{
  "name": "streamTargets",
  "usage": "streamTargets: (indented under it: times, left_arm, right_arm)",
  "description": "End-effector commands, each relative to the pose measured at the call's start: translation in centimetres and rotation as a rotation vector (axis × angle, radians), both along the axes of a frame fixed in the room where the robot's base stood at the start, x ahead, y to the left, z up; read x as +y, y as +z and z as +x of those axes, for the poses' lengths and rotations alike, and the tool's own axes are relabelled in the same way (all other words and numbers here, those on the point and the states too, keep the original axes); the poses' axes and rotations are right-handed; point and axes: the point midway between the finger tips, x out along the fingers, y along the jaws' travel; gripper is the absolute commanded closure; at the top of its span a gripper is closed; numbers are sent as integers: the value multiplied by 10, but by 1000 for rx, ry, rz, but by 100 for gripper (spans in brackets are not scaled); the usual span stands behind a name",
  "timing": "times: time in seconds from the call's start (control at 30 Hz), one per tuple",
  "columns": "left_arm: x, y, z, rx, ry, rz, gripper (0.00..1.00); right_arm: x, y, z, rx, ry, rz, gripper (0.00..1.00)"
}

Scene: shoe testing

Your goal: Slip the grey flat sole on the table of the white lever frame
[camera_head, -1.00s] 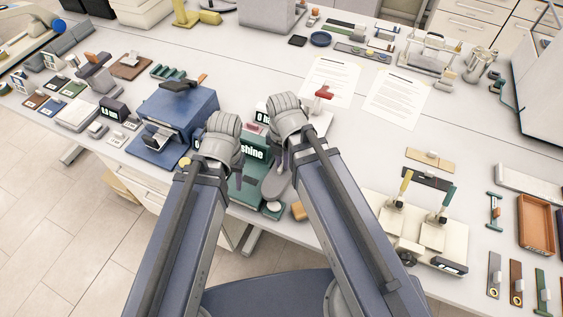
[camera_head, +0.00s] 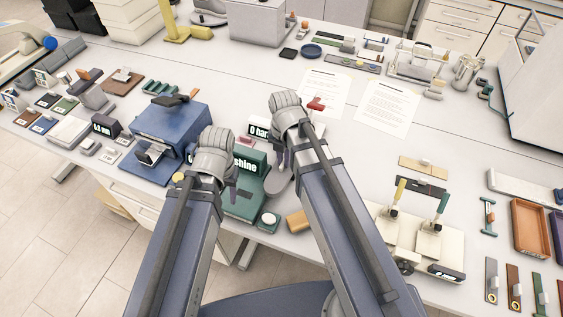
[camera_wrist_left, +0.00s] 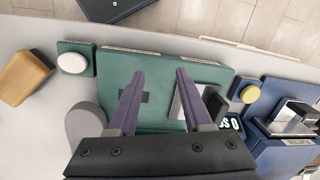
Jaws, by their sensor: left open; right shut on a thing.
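The grey flat sole (camera_head: 278,179) hangs below my right gripper (camera_head: 283,163), which is shut on it; the wrist hides most of the grip. Part of the sole also shows in the left wrist view (camera_wrist_left: 82,122). The white lever frame (camera_head: 306,128) with a red lever (camera_head: 316,104) stands just beyond my right wrist, which partly hides it and its display. Its table is hidden. I cannot tell whether the sole touches anything. My left gripper (camera_head: 232,196) is open; in the left wrist view its fingers (camera_wrist_left: 158,74) are apart and empty over the green machine (camera_wrist_left: 150,62).
A blue machine (camera_head: 172,128) stands left of my left gripper. An orange-brown block (camera_head: 297,221) and a small green box with a white button (camera_head: 268,220) lie at the front edge. Paper sheets (camera_head: 386,107) lie behind right. A cream two-lever fixture (camera_head: 415,240) is at the right.

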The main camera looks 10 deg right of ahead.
Motion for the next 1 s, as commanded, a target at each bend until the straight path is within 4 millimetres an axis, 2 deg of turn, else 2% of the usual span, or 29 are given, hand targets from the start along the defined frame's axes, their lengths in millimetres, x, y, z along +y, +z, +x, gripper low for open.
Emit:
streamTargets:
  times: [1.0]
  left_arm:
    - [0,0,0,0,0,0,50]
  right_arm:
    - [-33,0,50,0,-1,0,100]
